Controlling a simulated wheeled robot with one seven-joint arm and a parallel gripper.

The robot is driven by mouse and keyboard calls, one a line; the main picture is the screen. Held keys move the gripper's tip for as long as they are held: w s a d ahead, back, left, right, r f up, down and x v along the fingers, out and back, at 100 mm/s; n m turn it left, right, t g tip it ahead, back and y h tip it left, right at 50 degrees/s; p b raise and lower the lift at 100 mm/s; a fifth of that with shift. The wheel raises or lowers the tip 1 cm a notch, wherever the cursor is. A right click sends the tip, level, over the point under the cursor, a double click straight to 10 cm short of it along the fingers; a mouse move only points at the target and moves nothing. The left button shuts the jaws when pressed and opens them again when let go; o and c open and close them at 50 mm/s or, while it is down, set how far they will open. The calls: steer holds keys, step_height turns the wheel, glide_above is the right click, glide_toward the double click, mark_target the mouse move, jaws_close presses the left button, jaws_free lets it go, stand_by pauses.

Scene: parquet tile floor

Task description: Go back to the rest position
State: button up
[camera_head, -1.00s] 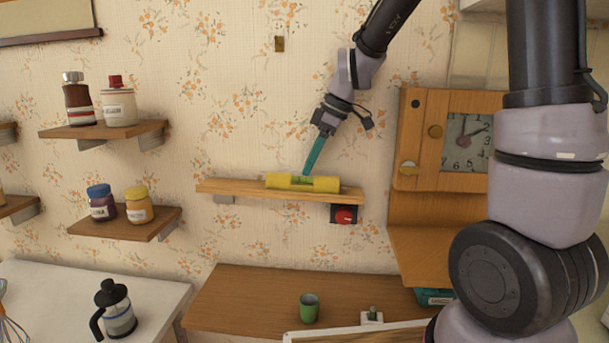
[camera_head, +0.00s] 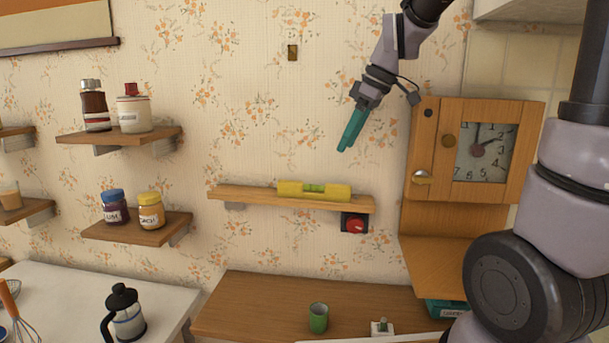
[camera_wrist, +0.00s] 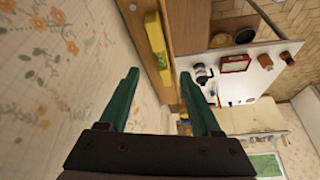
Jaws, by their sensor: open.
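My gripper (camera_head: 351,130) is in front of the flowered wall in the head view, up and to the right of the yellow spirit level. Its teal fingers are apart and nothing is between them. They also show spread and empty in the wrist view (camera_wrist: 165,98). The yellow spirit level (camera_head: 296,189) lies along the narrow wooden wall shelf (camera_head: 225,192), apart from the fingers. It also shows in the wrist view (camera_wrist: 154,38), beyond the fingertips.
A wooden clock cabinet (camera_head: 440,146) stands just right of my gripper. A red button (camera_head: 355,224) is under the shelf. Jar shelves are at the left. Below are a green cup (camera_head: 318,318) on a wooden counter (camera_head: 260,298) and a coffee press (camera_head: 124,314).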

steer(key=s+d+r+m+t+h, duration=0.2)
steer(key=s+d+r+m+t, duration=0.2)
steer(key=s+d+m, duration=0.7)
steer(key=s+m+t, duration=0.1)
steer(key=s+m, duration=0.1)
steer(key=m, duration=0.3)
steer(key=shift+d+r+m, duration=0.2)
steer(key=shift+d+m, duration=0.05)
steer(key=shift+m, duration=0.05)
